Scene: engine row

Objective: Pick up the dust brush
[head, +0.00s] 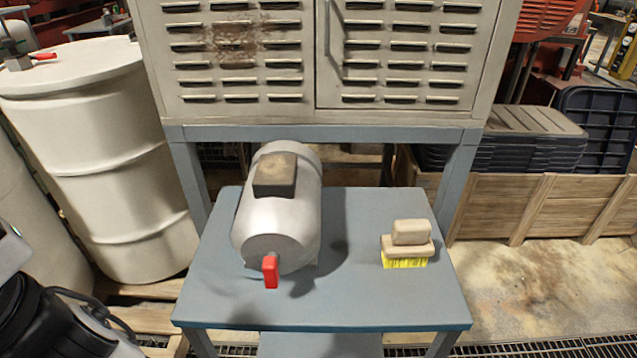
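The dust brush (408,241) stands on the right part of a blue-grey table (360,302), with its yellow bristles down and its beige block handle on top. Nothing touches it. Part of my arm shows at the lower left edge, but my gripper is not clearly visible in the head view.
A silver motor-like cylinder (283,215) with a red part lies on the table left of the brush. A vented metal cabinet (320,60) stands above the table's back. A white drum (105,160) is at left, a wooden crate (545,207) at right. The table front is clear.

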